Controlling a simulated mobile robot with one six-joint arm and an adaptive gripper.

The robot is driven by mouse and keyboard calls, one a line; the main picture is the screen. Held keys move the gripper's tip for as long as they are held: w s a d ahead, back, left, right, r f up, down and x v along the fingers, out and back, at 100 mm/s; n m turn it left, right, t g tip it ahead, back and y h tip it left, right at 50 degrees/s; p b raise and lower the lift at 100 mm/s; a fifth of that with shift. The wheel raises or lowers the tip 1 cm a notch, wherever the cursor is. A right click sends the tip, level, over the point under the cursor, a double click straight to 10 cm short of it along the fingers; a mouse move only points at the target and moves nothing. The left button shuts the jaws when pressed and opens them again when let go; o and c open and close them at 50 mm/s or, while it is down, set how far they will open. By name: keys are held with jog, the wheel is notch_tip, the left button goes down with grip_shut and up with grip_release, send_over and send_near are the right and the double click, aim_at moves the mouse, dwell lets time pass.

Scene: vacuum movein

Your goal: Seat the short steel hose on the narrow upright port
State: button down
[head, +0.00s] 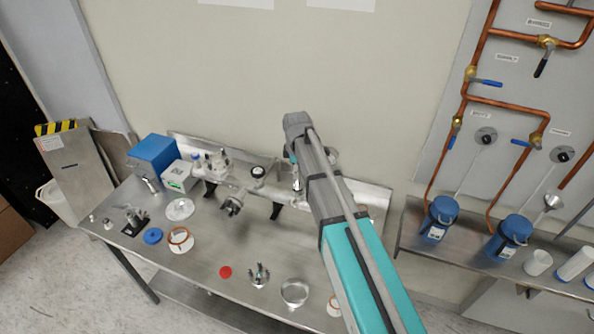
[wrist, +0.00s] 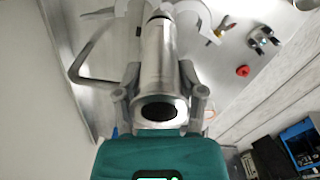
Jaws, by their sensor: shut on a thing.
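In the wrist view my gripper (wrist: 160,80) is shut on a bright steel cylinder, which I take for the short steel hose (wrist: 157,55). Its near end is open and dark, and one finger sits on each side. Its far end lies close to a dark ring (wrist: 159,14) near the picture's top; I cannot tell whether they touch. In the head view my arm covers most of the gripper and hose. A short stub with a round, dark-centred top (head: 258,171) stands on the steel pipework left of my arm. I cannot tell whether it is the narrow port.
The steel bench (head: 200,262) carries a blue box (head: 153,155), a red cap (head: 226,272), a blue disc (head: 153,236), a metal ring (head: 294,292) and a pronged fitting (head: 259,274). Copper pipes (head: 500,103) and blue canisters (head: 438,218) stand at right. Bench front has some bare room.

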jog(key=shift+f, duration=0.25)
dwell(0.3)
jog(key=shift+c, duration=0.6)
grip_release()
jog(key=shift+r, duration=0.15)
